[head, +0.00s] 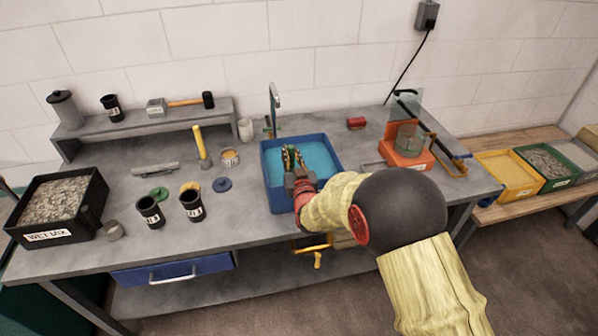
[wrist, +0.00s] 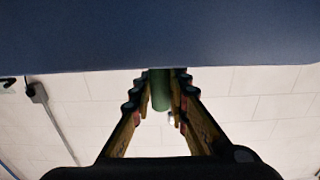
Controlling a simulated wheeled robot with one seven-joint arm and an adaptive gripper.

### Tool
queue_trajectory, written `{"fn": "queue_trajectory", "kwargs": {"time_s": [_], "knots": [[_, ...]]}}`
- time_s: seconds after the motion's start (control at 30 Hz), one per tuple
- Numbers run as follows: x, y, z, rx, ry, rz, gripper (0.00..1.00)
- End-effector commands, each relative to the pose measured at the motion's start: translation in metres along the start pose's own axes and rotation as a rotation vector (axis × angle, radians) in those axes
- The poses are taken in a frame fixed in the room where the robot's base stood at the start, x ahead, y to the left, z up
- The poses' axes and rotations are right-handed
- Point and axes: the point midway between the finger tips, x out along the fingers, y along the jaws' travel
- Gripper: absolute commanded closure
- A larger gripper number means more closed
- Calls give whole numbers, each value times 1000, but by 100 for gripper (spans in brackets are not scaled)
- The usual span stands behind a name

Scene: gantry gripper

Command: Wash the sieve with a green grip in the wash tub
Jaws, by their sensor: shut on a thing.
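The blue wash tub (head: 324,197) stands on the bench and holds light blue water. My gripper (head: 292,158) reaches over the tub from its near side, with the fingers above or at the water; the exact height cannot be told. In the wrist view my gripper (wrist: 160,95) is shut on a green grip (wrist: 160,90), which stands upright in the picture between the fingertips. I take this to be the sieve's grip; the sieve's mesh does not show in either view. A dark blue surface (wrist: 160,35), likely the tub, fills the top of the wrist view.
A tap (head: 273,100) stands behind the tub. Black cups (head: 192,207), a wet mix tray (head: 85,215) and a yellow-handled tool (head: 199,145) lie to the left. An orange stand (head: 405,155) with a clear guard is to the right. A red block (head: 356,123) lies behind.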

Motion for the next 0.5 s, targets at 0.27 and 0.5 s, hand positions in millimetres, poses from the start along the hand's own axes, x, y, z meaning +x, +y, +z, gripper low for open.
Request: {"fn": "queue_trajectory", "kwargs": {"time_s": [0.27, 0.5], "knots": [[0, 0, -3, 0, 3, 0, 100], [0, 0, -24, 0, 3, 0, 100]]}}
